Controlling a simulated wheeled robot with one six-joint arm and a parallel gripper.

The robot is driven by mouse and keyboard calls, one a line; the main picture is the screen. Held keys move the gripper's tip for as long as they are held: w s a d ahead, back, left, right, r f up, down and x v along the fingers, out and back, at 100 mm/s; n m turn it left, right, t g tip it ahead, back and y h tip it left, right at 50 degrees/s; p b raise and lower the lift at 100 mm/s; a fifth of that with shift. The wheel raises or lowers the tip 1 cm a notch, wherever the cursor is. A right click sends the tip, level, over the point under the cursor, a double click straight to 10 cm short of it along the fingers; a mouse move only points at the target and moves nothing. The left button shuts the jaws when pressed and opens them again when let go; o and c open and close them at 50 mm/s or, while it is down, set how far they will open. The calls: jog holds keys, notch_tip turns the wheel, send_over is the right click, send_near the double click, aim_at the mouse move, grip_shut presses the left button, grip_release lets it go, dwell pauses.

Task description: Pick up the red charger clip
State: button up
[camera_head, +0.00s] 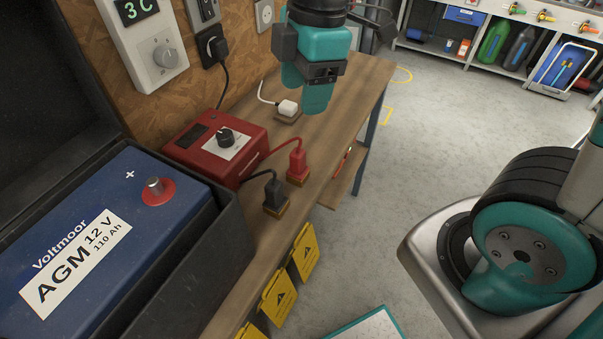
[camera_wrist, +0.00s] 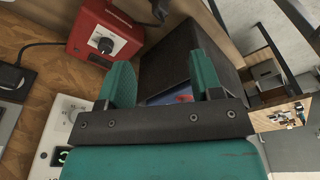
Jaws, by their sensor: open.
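The red charger clip (camera_head: 298,160) stands on a small wooden block on the bench, on a red cable from the red charger box (camera_head: 218,147). A black clip (camera_head: 274,192) stands on a similar block nearer in the head view. My gripper (camera_head: 306,92) is open and empty, above the bench, higher in the picture than the red clip and apart from it. In the wrist view its two teal fingers (camera_wrist: 160,66) are spread. The battery's blue top (camera_wrist: 160,99) with a red patch shows between them. I cannot make out the red clip there.
A blue battery (camera_head: 110,225) with a red-collared post sits in an open black case at the left. A white plug (camera_head: 288,108) lies on the bench (camera_head: 345,98) below my gripper. Yellow warning tags (camera_head: 305,252) hang at the bench edge. Open floor lies to the right.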

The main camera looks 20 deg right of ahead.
aim_at(298, 152)
jog(key=w+d+f+n+h+b, duration=0.2)
jog(key=w+f+n, duration=0.4)
jog(key=w+n, duration=0.1)
notch_tip(298, 152, down, 12)
jog(key=shift+s+d+r, duration=0.1)
jog(key=shift+s+a+f+p, duration=0.15)
jog(key=shift+f+p, duration=0.25)
jog(key=shift+f, duration=1)
jog(key=shift+s+a+f+p, duration=0.1)
jog(key=shift+f+p, duration=0.25)
jog(key=shift+f, duration=1.05)
jog(key=c, duration=1)
